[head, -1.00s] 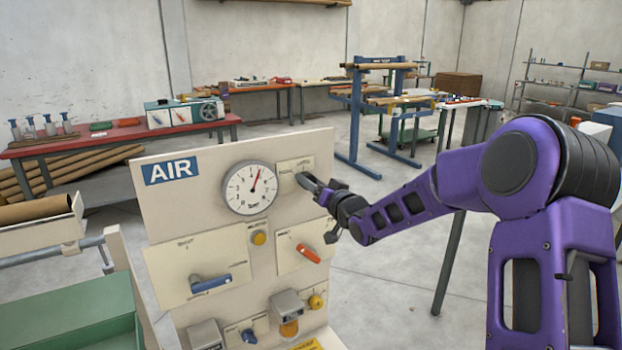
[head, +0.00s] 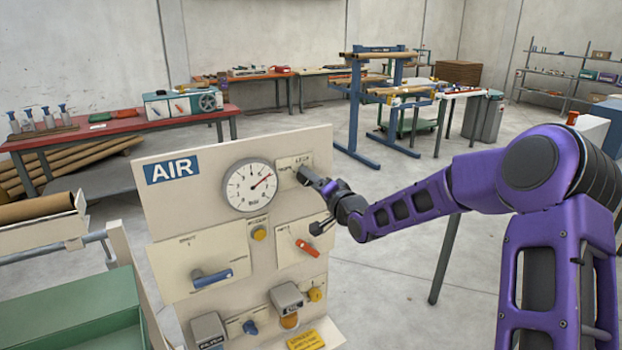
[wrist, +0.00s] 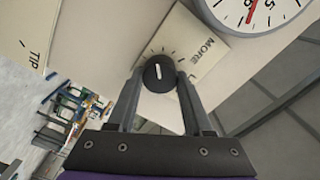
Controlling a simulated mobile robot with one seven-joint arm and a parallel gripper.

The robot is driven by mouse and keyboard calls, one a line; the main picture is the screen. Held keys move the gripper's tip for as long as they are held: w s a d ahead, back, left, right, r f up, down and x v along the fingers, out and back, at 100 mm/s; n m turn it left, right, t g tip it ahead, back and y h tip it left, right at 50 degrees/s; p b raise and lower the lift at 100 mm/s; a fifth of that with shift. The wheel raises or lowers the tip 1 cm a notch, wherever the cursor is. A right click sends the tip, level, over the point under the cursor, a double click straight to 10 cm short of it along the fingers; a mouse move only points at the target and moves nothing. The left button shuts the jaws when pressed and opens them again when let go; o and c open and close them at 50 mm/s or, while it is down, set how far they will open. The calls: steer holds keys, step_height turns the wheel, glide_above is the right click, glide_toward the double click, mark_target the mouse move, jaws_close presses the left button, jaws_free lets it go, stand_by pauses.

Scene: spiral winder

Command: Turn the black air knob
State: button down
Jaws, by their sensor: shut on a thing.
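The black air knob (wrist: 158,66) shows in the wrist view as a round dial with a white pointer line. It sits on a cream plate (wrist: 200,48) lettered MORE, with tick marks around the knob. My gripper (wrist: 160,78) has one finger on each side of the knob and is shut on it. In the head view my gripper (head: 307,178) reaches the panel's upper right from the right, and its fingers mostly hide the knob. The round white gauge (head: 240,193) is left of the knob, its red needle pointing up and right.
Below on the panel (head: 215,142) are a blue lever (head: 212,280), a red-orange handle (head: 307,248), a yellow button (head: 259,234) and several lower controls. A green tray (head: 80,310) is at the lower left. Open floor lies right of the panel.

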stand_by(0.4)
steer(key=shift+c, duration=1.5)
jaws_free()
steer(key=shift+s, duration=0.1)
steer(key=v, duration=1.7)
steer(key=shift+d+f, duration=0.1)
steer(key=shift+d, duration=0.1)
